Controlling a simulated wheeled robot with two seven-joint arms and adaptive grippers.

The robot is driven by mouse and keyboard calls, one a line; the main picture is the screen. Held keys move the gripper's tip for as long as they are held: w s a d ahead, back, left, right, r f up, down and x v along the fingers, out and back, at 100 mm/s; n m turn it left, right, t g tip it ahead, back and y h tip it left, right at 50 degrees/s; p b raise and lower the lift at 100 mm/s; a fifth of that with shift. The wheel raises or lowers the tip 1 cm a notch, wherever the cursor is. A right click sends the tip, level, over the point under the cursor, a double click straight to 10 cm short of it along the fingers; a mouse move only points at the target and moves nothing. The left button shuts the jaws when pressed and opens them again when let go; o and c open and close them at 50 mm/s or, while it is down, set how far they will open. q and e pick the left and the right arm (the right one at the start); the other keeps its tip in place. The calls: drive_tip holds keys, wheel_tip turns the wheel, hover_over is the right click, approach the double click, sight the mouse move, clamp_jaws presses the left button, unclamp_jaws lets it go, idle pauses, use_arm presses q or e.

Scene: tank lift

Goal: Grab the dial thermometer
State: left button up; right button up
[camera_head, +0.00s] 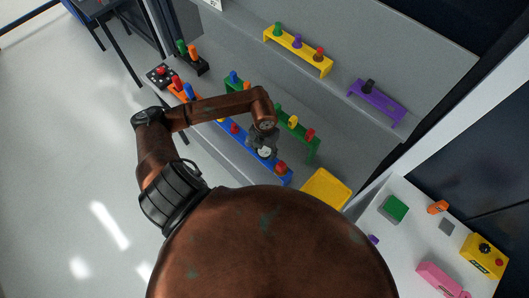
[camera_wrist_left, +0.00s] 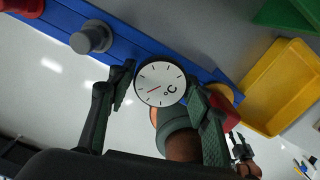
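The dial thermometer (camera_head: 265,152) has a round white face with a dark rim, a red needle and a °C mark. It stands at the blue rack (camera_head: 250,152) in the head view. In the left wrist view the dial face (camera_wrist_left: 160,83) lies between the two dark fingers of my left gripper (camera_wrist_left: 160,90). Slim gaps show on both sides of the dial, so the gripper looks open around it. In the head view my left gripper (camera_head: 263,140) hides part of it. A small dark gripper shape, seemingly my right one (camera_wrist_left: 240,150), shows far off in the left wrist view.
A red knob (camera_head: 281,167) sits on the blue rack close to the dial. A green rack (camera_head: 300,133) stands behind, and a yellow tray (camera_head: 326,188) lies to the right. A yellow rack (camera_head: 298,50) and a purple rack (camera_head: 377,102) are farther back.

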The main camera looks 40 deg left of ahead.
use_arm(q)
drive_tip(key=c, duration=0.7)
drive_tip(key=shift+c, duration=0.2)
